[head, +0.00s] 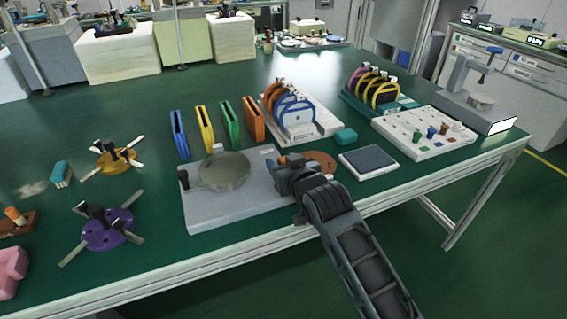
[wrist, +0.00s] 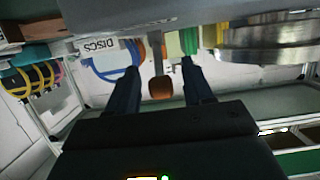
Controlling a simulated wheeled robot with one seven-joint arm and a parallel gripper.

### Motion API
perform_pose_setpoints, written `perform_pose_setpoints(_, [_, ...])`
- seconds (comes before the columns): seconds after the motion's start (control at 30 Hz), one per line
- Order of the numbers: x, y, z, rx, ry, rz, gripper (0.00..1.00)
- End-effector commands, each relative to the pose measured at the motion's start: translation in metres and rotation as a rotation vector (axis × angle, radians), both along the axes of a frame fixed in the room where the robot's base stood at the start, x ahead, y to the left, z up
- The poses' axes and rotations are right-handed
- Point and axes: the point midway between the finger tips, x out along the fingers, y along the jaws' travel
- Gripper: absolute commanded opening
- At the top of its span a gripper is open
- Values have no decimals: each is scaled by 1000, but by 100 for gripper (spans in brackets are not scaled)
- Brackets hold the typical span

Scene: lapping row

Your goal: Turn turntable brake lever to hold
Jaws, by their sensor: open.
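The round metal turntable (head: 222,170) sits on a grey base plate (head: 215,210) on the green bench. It also shows at the right of the wrist view (wrist: 270,40). A lever with an orange-brown knob (wrist: 161,88) on a dark stem shows in the wrist view. I take it for the brake lever; its knob shows as a small orange spot in the head view (head: 283,160). My gripper (wrist: 160,68) is open, with one finger on each side of the lever and visible gaps to both. In the head view my gripper (head: 284,166) covers the plate's right end and hides most of the lever.
A dark square pad (head: 368,160) and a brown disc (head: 321,161) lie right of my gripper. Coloured upright holders (head: 203,126) and a rack of rings (head: 297,112) stand behind the plate. Purple (head: 106,229) and yellow (head: 115,159) spoked hubs lie left.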

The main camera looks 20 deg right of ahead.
Motion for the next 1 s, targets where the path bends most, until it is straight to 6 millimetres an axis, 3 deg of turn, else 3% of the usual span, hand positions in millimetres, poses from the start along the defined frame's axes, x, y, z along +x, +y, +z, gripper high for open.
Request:
perform_pose_setpoints(0.53, [-67,0,20,2,0,-1,51])
perform_pose_setpoints(1.0, [-74,0,23,0,0,0,51])
